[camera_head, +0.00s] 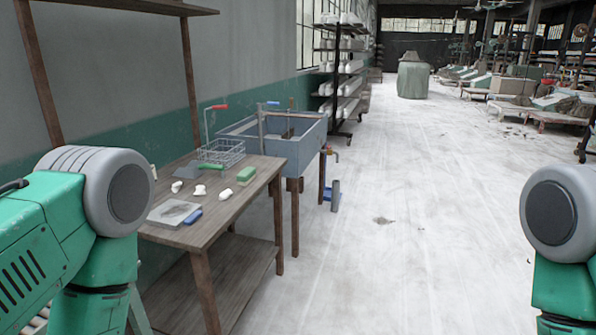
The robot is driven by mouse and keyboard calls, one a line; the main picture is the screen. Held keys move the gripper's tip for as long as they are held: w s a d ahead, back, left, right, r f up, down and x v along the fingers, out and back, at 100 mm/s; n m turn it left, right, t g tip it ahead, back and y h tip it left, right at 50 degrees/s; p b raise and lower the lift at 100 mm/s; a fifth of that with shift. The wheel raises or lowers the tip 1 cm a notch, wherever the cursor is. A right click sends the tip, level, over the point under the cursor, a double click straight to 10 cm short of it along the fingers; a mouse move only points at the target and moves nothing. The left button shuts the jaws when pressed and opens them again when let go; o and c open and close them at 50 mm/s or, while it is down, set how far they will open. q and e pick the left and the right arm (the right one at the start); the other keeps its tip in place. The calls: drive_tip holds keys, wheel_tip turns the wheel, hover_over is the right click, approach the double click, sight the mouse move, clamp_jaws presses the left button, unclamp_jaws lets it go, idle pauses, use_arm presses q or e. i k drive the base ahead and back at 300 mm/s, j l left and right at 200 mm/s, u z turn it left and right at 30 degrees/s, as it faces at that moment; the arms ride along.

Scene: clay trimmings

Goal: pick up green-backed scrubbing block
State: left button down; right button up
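The green-backed scrubbing block (246,174) lies on the wooden table (205,232), near its right edge toward the far end. It is small, with a green top and a paler lower side. My two arms show only as green and grey links at the left and right picture edges. Neither gripper shows in the head view, so nothing can be seen of what they hold. No part of my arms touches the block.
The table also bears a wire basket (222,152), a green-handled tool (210,167), small white pieces, a grey sheet (173,212) and a blue object (193,216). A grey-blue sink (290,145) stands behind it. The floor (400,240) to the right is clear.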

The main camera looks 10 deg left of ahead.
sight(245, 178)
drive_tip(key=i+l, duration=0.1)
drive_tip(key=i, duration=0.45)
drive_tip(key=i+l, duration=0.15)
drive_tip(key=i, duration=0.45)
drive_tip(key=i+l, duration=0.1)
drive_tip(key=i, duration=0.45)
